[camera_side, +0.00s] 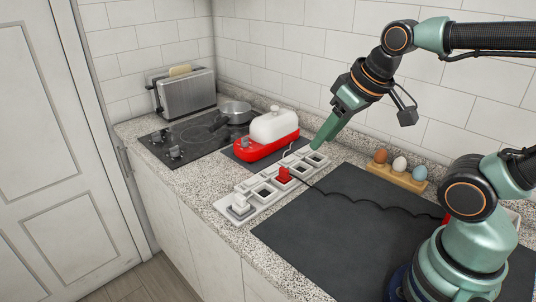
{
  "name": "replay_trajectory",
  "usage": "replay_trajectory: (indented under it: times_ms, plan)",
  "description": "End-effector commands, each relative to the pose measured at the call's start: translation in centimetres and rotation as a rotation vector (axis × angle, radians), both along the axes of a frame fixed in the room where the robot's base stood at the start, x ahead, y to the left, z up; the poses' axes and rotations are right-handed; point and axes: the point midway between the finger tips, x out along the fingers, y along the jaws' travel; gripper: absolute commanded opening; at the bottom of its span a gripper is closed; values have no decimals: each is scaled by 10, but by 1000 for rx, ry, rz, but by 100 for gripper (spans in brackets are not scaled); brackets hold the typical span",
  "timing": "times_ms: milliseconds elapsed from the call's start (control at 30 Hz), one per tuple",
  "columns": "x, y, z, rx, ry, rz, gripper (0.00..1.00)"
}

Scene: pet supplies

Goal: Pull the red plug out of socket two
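The red plug (284,175) sits in the white socket strip (259,208), roughly midway along it. I cannot read socket numbers. A dark cord runs from near the red plug across the dark mat to the right. A white plug (240,206) sits at the strip's near left end, and several other sockets look empty. My gripper (317,146) is above the strip's far right end, up and to the right of the red plug and apart from it. Its green fingers point down-left and overlap in this view, so their opening is hidden. I see nothing held.
A red appliance with a white lid (272,127) stands just behind the strip. A pot (236,111) stands on the black hob (180,137), with a toaster (187,93) behind. A wooden egg holder (398,176) is at the right. The dark mat (340,235) is largely clear.

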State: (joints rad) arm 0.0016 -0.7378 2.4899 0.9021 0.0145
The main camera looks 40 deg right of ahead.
Motion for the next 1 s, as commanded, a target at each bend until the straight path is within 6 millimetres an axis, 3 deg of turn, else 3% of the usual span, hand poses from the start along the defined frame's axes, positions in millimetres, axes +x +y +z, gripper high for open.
replay_trajectory:
  times_ms: [167,467,800,1000]
  plan:
    - [19,-6,5,61,56,-143,60]
    - [81,-29,1,216,192,-592,60]
    - [149,-64,-46,334,322,-1129,60]
    - [174,-82,-82,367,369,-1393,60]
